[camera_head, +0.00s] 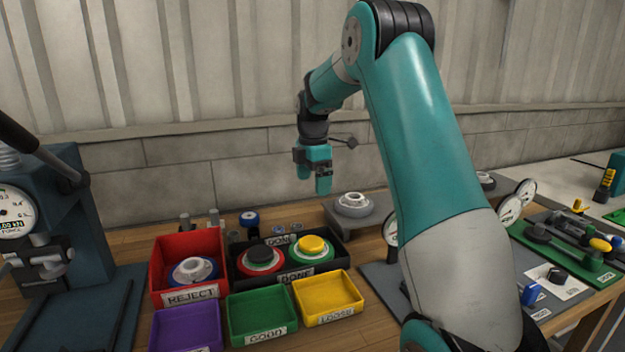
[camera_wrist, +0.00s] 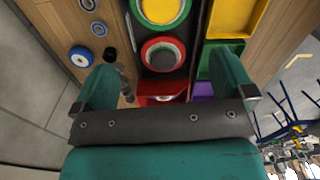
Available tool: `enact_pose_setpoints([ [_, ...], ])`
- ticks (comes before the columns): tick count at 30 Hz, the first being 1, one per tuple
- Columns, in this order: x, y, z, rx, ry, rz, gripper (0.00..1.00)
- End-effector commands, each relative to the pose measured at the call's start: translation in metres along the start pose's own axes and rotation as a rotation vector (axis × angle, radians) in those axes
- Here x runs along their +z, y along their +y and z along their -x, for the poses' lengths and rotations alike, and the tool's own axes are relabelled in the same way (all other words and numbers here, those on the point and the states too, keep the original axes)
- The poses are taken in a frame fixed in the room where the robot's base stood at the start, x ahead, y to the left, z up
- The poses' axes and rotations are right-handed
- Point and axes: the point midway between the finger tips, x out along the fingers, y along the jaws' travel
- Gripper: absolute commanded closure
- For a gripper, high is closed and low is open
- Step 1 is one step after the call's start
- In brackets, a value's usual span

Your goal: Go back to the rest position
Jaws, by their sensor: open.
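My gripper (camera_head: 322,180) hangs from the teal arm above the back of the workbench, pointing down. In the wrist view my gripper (camera_wrist: 165,88) has its two teal fingers spread wide with nothing between them. Below and in front of it, the black tray (camera_head: 240,268) labelled DONE holds a part with a dark top (camera_head: 260,257) and a part with a yellow top (camera_head: 312,246). Both parts also show in the wrist view, the dark-topped one (camera_wrist: 163,55) and the yellow-topped one (camera_wrist: 162,8). My gripper is apart from them.
A red REJECT bin (camera_head: 157,277) holds a white-and-blue part (camera_head: 193,270). Purple (camera_head: 185,325), green (camera_head: 262,314) and yellow (camera_head: 328,295) bins stand in front. A press with a gauge (camera_head: 75,220) stands left. A grey stand (camera_head: 370,221) with a white part is right of my gripper.

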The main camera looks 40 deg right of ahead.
Motion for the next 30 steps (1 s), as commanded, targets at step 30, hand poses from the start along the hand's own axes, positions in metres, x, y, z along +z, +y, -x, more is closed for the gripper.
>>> enact_pose_setpoints([
  [30,-0.259,-0.278,0.065,-0.085,0.260,-0.448,0.00],
])
